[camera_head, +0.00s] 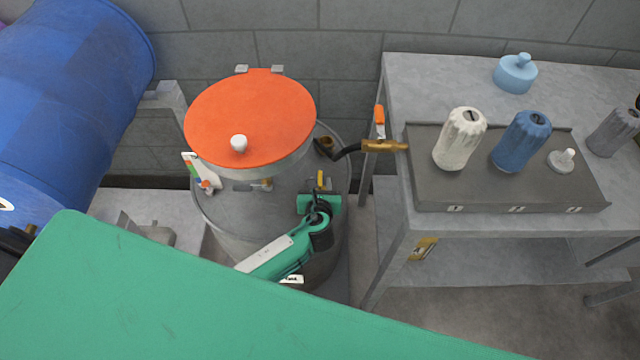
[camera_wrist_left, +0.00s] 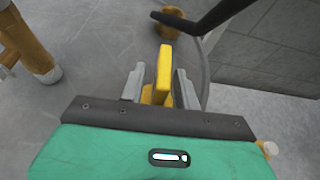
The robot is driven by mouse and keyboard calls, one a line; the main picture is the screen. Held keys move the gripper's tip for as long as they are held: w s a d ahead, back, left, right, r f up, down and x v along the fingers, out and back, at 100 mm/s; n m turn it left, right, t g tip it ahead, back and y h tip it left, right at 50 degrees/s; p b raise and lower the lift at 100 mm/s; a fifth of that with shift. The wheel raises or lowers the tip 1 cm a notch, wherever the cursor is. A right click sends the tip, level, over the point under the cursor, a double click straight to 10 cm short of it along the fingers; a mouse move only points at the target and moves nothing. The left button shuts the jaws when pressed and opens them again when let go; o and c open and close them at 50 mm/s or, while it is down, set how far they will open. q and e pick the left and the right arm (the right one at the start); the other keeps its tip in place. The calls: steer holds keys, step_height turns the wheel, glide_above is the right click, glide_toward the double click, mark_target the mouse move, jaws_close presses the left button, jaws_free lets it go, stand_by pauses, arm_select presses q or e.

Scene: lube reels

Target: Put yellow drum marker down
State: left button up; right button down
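The yellow drum marker (camera_head: 320,179) is a small upright-looking piece over the grey drum top (camera_head: 238,205). My left gripper (camera_head: 319,186) is above the drum's right side, at the marker. In the left wrist view the marker (camera_wrist_left: 164,74) is between the two grey fingers of my left gripper (camera_wrist_left: 160,84). A narrow gap shows on each side of it, so the fingers look open around it. Its lower end is partly hidden, and I cannot tell whether it touches the drum. My right gripper is not in view.
An orange round lid (camera_head: 250,110) with a white knob covers the drum's back. A black hose with a brass nozzle (camera_head: 385,146) reaches right. A grey table (camera_head: 400,85) holds a tray (camera_head: 480,196) with white and blue containers. A blue barrel (camera_head: 60,100) lies left.

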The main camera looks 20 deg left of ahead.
arm_select(q)
steer(key=v, duration=1.1)
steer(key=shift+s+r, duration=0.15)
steer(key=shift+s, duration=0.2)
